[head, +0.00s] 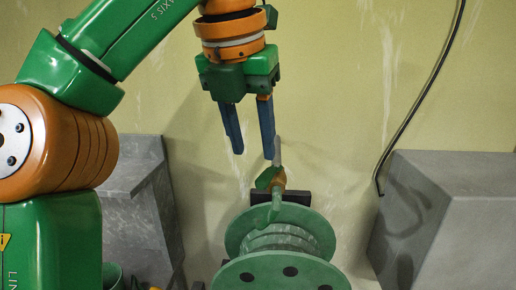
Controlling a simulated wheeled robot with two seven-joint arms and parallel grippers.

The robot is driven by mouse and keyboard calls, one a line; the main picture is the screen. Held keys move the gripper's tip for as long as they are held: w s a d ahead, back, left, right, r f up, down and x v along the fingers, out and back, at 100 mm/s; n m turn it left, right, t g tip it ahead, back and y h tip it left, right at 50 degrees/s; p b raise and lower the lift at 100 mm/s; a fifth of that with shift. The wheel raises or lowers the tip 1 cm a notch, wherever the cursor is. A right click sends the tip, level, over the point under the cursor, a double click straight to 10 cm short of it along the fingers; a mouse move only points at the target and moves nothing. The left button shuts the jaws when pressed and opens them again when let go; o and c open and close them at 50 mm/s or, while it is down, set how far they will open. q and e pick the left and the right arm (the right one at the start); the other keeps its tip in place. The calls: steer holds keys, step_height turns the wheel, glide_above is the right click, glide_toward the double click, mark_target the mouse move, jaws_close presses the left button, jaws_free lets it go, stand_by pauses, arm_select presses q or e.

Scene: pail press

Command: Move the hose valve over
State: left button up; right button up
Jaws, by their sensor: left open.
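The hose valve (277,180) has an orange body with green parts and stands in front of the wall, behind and above the green reel. A pale upright piece rises from it toward my gripper's right finger. My left gripper (250,150) points down with its two blue fingers apart and nothing between them. Its right fingertip is just above the valve in the picture; I cannot tell whether they touch. My right gripper is not in view.
A green flanged reel (281,240) stands at the bottom centre. Grey blocks stand at the left (138,200) and right (450,215). A dark hose (415,110) hangs down the yellow wall at the right. The wall area right of my gripper is open.

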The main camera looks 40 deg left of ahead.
mark_target(262, 178)
arm_select(q)
steer(key=x, duration=0.3)
steer(key=b+x, duration=0.1)
steer(key=x, duration=0.2)
steer(key=shift+w+f, duration=0.2)
steer(key=shift+w, duration=0.1)
steer(key=shift+w+f+b, duration=0.15)
steer(key=shift+f+b, duration=0.35)
steer(key=shift+f, duration=0.05)
steer(key=shift+r, duration=0.1)
jaws_close()
steer(key=w+a+m+h, duration=0.1)
steer(key=a+m+h, duration=0.2)
steer(key=a+m, duration=0.4)
steer(key=m, duration=0.3)
steer(key=shift+w+g, duration=0.25)
steer(key=shift+g, duration=0.05)
steer(key=shift+o, duration=1.4)
jaws_free()
steer(key=shift+a, duration=0.1)
